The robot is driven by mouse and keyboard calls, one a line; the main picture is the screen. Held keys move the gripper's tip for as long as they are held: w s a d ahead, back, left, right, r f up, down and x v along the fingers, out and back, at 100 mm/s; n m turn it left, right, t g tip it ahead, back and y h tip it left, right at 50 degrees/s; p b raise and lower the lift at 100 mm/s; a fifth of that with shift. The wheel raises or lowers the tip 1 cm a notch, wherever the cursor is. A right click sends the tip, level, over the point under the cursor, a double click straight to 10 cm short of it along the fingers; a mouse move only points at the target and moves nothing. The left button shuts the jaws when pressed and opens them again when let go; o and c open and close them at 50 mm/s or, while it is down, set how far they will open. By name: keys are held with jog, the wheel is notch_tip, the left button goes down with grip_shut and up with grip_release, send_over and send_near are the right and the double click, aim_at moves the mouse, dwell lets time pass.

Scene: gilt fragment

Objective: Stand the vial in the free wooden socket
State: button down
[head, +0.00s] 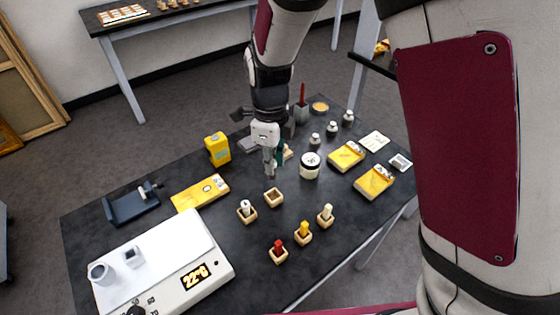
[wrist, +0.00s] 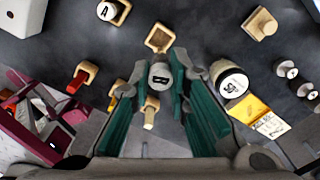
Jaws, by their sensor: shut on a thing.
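My gripper (head: 269,160) is above the dark table, shut on the vial. In the wrist view the vial's pale round end with a dark mark (wrist: 160,75) shows between the teal fingers (wrist: 161,88). In the head view the vial (head: 271,171) is small and partly covered by the fingers. The free wooden socket (head: 273,197) is empty, on the table just below and in front of the gripper. In the wrist view the empty socket (wrist: 159,38) lies just beyond the vial's end. The vial is apart from the socket.
Wooden sockets with a white vial (head: 246,208), a red one (head: 279,247), a yellow one (head: 304,230) and a cream one (head: 326,212) stand close by. A white jar (head: 310,167) stands right of the gripper. A yellow box (head: 200,192) lies left, near a white instrument (head: 165,265).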

notch_tip(320, 180, down, 9)
jog(key=shift+f, duration=0.2)
dwell(0.3)
jog(key=shift+f, duration=0.1)
jog(key=c, duration=1.5)
grip_release()
